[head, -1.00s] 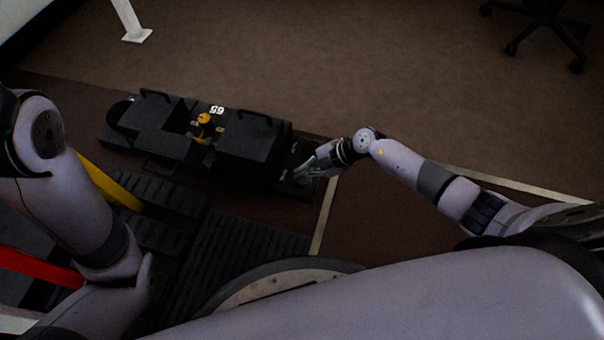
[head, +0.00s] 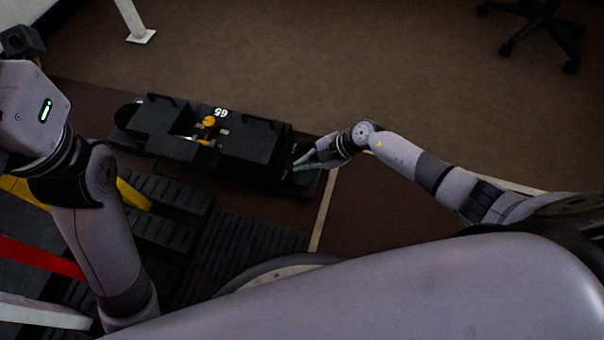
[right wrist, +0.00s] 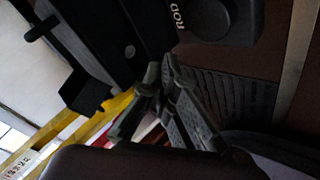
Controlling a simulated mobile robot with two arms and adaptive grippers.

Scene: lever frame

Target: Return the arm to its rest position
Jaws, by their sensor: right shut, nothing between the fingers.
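The black lever frame (head: 250,140) lies on the floor in the middle of the head view, with a white "65" label and a yellow-knobbed lever (head: 209,121). My right gripper (head: 299,165) is shut and empty, over the right end of the frame; I cannot tell if it touches. In the right wrist view, its fingertips (right wrist: 158,76) come together, with the dark frame (right wrist: 130,45) behind them and part of the lettering "ROD" in sight. My left arm (head: 105,225) is raised at the left of the head view; I cannot make out its gripper there.
A ribbed black platform (head: 255,240) lies in front of the frame. Yellow (head: 130,196) and red (head: 38,261) bars show behind my left arm. A white post (head: 137,30) stands at the back, and a wheeled chair (head: 540,30) at the top right. The brown floor between them is clear.

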